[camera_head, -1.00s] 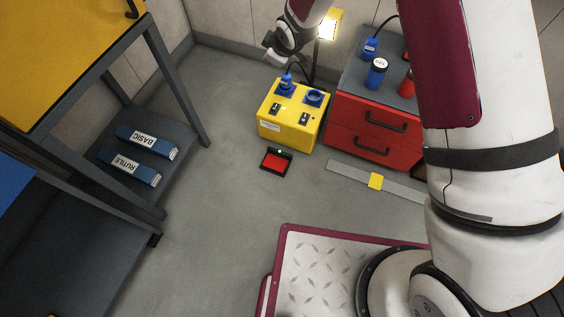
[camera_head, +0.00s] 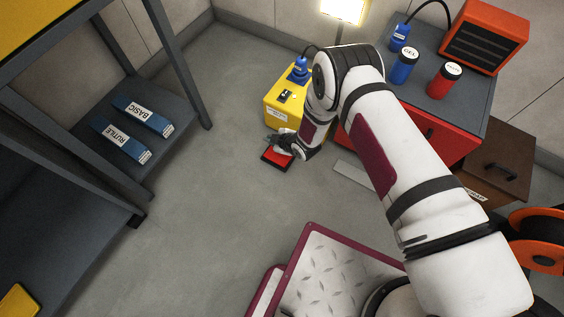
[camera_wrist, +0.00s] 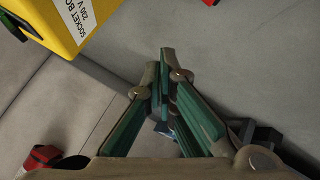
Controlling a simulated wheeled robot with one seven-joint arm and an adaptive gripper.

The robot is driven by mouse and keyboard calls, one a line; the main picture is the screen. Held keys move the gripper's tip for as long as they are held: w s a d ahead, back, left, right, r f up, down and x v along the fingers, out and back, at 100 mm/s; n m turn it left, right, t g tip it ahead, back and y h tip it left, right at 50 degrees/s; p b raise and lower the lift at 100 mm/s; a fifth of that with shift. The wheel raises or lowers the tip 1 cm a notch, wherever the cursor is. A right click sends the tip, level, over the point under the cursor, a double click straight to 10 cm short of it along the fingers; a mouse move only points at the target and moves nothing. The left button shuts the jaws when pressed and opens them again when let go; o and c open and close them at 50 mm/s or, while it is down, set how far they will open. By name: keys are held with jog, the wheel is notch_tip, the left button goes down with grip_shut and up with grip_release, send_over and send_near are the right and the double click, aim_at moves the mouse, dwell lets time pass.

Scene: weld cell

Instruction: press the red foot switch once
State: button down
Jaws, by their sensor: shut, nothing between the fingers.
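The red foot switch (camera_head: 273,158) lies on the floor in front of the yellow socket box (camera_head: 272,116). In the head view its red pad shows in its dark housing, partly covered by my gripper (camera_head: 279,145). My gripper is low, at the far edge of the switch. I cannot tell whether it touches the pad. In the wrist view my gripper (camera_wrist: 165,65) has its fingers shut together and empty. The socket box (camera_wrist: 66,22) shows there at upper left with its label. A small red part shows at the top edge, too cut off to identify.
A red drawer cabinet (camera_head: 445,145) stands right of the socket box, bearing blue and red canisters. A shelf rack (camera_head: 160,90) with blue boxes stands at left. A grey strip (camera_head: 351,172) lies right of the switch. The floor left of the switch is clear.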

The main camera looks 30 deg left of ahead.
jog(key=shift+s+d+f, duration=0.2)
jog(key=shift+s+f, duration=0.15)
jog(key=shift+f, duration=0.45)
jog(key=shift+s+d+f, duration=0.2)
jog(key=shift+s+f, duration=0.15)
jog(key=shift+f, duration=0.4)
jog(key=b, duration=0.5)
send_over(269, 159)
jog(key=d, duration=0.2)
jog(key=f, duration=0.6)
jog(key=shift+s+f, duration=0.15)
jog(key=shift+s, duration=0.2)
jog(key=shift+f, duration=1.25)
jog(key=shift+s+f, duration=0.1)
jog(key=shift+f, duration=0.05)
jog(key=shift+f, duration=0.25)
jog(key=shift+f, duration=0.8)
jog(key=shift+r+p, duration=1.05)
jog(key=shift+r, duration=0.15)
